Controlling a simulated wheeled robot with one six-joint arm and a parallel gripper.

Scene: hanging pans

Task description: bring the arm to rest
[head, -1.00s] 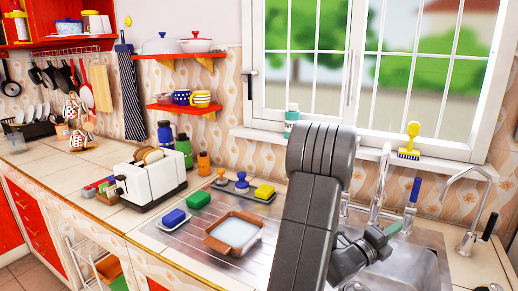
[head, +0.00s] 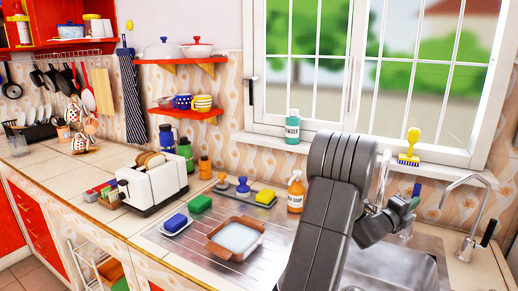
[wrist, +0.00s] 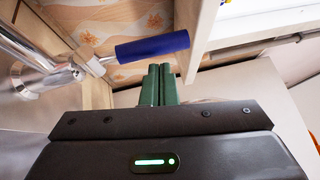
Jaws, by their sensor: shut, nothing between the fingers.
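My arm (head: 322,210) rises from the bottom of the head view and bends over the sink at the right. My gripper (wrist: 158,82) shows its two green fingers side by side in the wrist view, shut with nothing between them. In the head view its tip is small and partly hidden by my wrist, near the tap.
The metal sink (head: 395,265) lies below my arm, with a tap (head: 465,210) at its right. An orange spray bottle (head: 296,192) stands close left of my arm. A teal bottle (head: 292,127) and a yellow brush (head: 410,148) stand on the sill. Pans (head: 11,88) hang far left.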

